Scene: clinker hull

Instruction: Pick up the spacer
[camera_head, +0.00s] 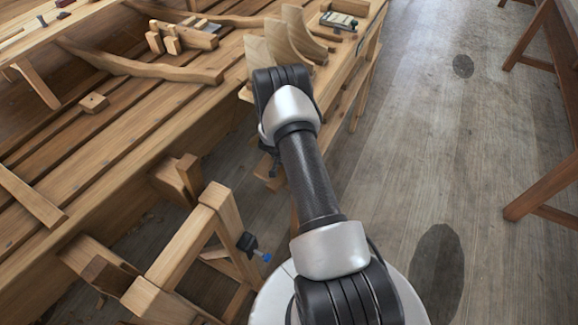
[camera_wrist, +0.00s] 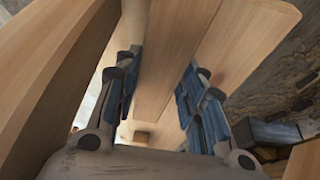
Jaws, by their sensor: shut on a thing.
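In the wrist view a pale, smooth wooden piece (camera_wrist: 165,65) runs between the two blue-padded fingers of my gripper (camera_wrist: 163,100). My gripper is shut on it. I cannot tell for sure that this piece is the spacer, and its full shape is not visible. In the head view the end of my arm is beside a group of upright curved wooden pieces (camera_head: 290,35) on the bench edge. My fingertips and the held piece are mostly hidden there behind my arm.
More pale wood stands close by the fingers on the left (camera_wrist: 60,65) and right (camera_wrist: 240,35). A wooden block assembly (camera_head: 180,40) and a small wooden block (camera_head: 93,102) lie on the planked surface. A wooden frame with a clamp (camera_head: 250,243) stands below. Floor (camera_head: 440,130) at right is open.

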